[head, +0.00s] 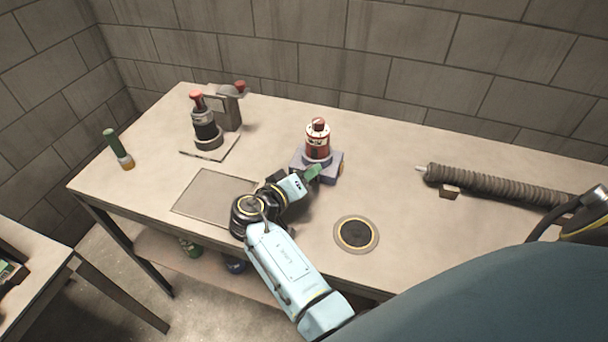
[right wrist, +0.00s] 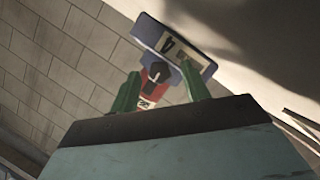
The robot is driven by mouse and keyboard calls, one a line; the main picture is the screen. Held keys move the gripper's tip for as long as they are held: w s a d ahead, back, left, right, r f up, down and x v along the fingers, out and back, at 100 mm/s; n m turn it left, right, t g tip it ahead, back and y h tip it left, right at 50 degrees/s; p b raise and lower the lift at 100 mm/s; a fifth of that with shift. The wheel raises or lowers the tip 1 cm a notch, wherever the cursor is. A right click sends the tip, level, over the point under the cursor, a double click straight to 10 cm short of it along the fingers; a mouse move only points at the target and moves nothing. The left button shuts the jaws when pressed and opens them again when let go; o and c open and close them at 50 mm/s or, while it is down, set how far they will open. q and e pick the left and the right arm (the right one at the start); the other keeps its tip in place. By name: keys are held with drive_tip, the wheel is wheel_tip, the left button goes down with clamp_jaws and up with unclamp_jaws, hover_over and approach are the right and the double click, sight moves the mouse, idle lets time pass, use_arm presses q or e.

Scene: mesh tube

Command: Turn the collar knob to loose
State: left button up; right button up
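A red cylindrical unit (head: 317,148) stands upright on a blue-grey block (head: 328,174) near the middle of the table. It has a white-marked collar and a red knob (head: 318,124) on top. My right gripper (head: 313,173) is low at the block's front, on the near side of the unit. In the right wrist view its green fingers (right wrist: 161,88) are apart, with the red body (right wrist: 152,93) and a dark round part (right wrist: 157,72) showing between and beyond them. I cannot tell whether the fingers touch anything. My left gripper is not in view.
A dark red-capped unit (head: 206,127) stands on a plate beside a grey bracket (head: 229,106) at the back left. A green-handled tool (head: 116,146) is at the left. A ringed disc (head: 356,234) is at the front. A ribbed tube (head: 500,187) lies at the right.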

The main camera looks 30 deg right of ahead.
drive_tip(key=shift+r, duration=0.1)
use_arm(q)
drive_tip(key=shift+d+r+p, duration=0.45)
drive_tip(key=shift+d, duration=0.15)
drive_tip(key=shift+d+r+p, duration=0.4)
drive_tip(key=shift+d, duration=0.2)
use_arm(e)
wheel_tip(320, 180, up, 10)
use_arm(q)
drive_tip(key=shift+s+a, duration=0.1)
